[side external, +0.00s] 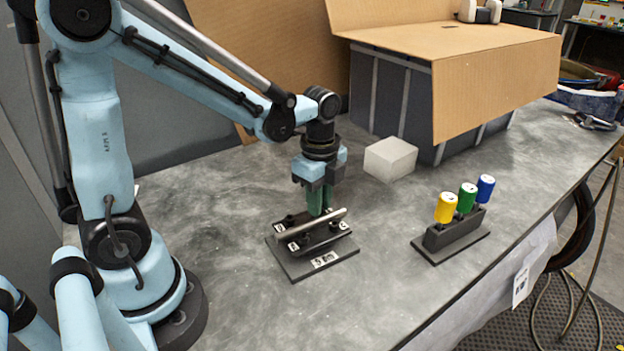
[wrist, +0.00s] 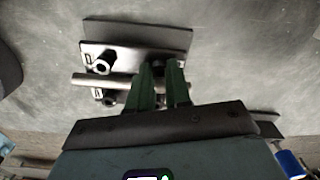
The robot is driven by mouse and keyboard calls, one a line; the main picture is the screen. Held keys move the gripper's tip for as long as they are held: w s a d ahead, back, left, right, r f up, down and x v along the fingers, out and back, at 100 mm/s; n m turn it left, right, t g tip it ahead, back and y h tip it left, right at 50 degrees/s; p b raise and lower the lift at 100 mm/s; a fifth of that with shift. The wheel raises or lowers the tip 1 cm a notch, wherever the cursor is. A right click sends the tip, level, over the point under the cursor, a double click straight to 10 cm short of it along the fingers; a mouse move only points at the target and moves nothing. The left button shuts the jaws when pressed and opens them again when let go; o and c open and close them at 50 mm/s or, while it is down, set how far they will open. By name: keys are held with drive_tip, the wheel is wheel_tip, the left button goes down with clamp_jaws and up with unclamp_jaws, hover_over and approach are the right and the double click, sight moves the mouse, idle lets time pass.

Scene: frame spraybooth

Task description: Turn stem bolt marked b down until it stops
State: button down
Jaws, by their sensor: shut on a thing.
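A stem clamp (side external: 325,241) holds a silver bar (side external: 310,231) on a dark base plate (side external: 292,270) and has several dark bolts with small white tags. Two bolts, a nearer one (wrist: 103,63) and another (wrist: 108,97), show left of my fingers in the wrist view. The tag letters are too small to read, so I cannot tell which bolt is b. My gripper (side external: 319,212) points down with its green fingers at the clamp's far side, behind the bar. It is shut on a bolt there, which the fingers hide. The fingers also show in the wrist view (wrist: 162,66).
A dark rack (side external: 452,232) with yellow, green and blue cans stands to the right. A pale block (side external: 390,159) lies behind, beside a large box (side external: 440,90) with cardboard flaps. The grey bench (side external: 370,310) is clear in front of the clamp.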

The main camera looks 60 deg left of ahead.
drive_tip(key=m, duration=0.4)
drive_tip(key=shift+m, duration=0.3)
drive_tip(key=m, duration=0.4)
drive_tip(key=shift+m, duration=0.4)
drive_tip(key=c, duration=1.1)
unclamp_jaws()
drive_tip(key=shift+o, duration=0.2)
drive_tip(key=shift+r, duration=0.1)
wheel_tip(320, 180, up, 12)
